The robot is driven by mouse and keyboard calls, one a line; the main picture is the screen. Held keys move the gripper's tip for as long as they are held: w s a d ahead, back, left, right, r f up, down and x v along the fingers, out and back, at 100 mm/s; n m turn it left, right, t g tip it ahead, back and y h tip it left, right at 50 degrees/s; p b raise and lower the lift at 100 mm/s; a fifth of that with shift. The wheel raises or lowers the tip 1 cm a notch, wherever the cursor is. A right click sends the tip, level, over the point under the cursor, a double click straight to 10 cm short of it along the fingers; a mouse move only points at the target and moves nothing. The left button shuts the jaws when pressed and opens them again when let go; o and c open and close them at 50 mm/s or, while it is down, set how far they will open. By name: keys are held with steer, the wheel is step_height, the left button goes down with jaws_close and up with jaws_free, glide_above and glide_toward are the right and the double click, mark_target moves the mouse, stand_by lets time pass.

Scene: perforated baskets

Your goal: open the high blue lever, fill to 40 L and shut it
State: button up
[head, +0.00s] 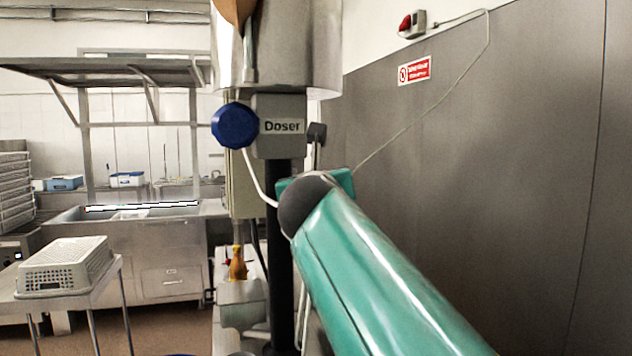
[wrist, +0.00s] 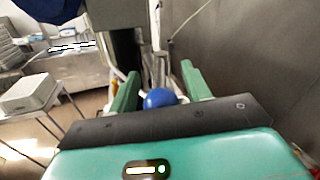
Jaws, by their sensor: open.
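The grey box marked "Doser" (head: 282,126) hangs on the machine, with a large dark blue knob (head: 235,125) on its left side. A thin white curved rod (head: 258,180) runs down from near this box to behind my arm. In the wrist view a round blue ball (wrist: 160,97) shows between the two green fingers of my gripper (wrist: 160,72). The fingers stand apart on either side of it; I cannot tell whether either touches it. In the head view my arm hides the ball and most of my gripper (head: 316,184). No litre reading is legible.
A grey wall (head: 480,170) stands close on the right, with a red-and-white sign (head: 414,70). A pale perforated basket (head: 66,266) rests on a small table at left. A steel sink counter (head: 160,260) stands behind. A yellow-orange object (head: 238,263) sits lower on the machine.

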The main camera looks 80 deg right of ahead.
steer(key=s+a, duration=0.1)
steer(key=a, duration=1.2)
steer(key=shift+a, duration=0.3)
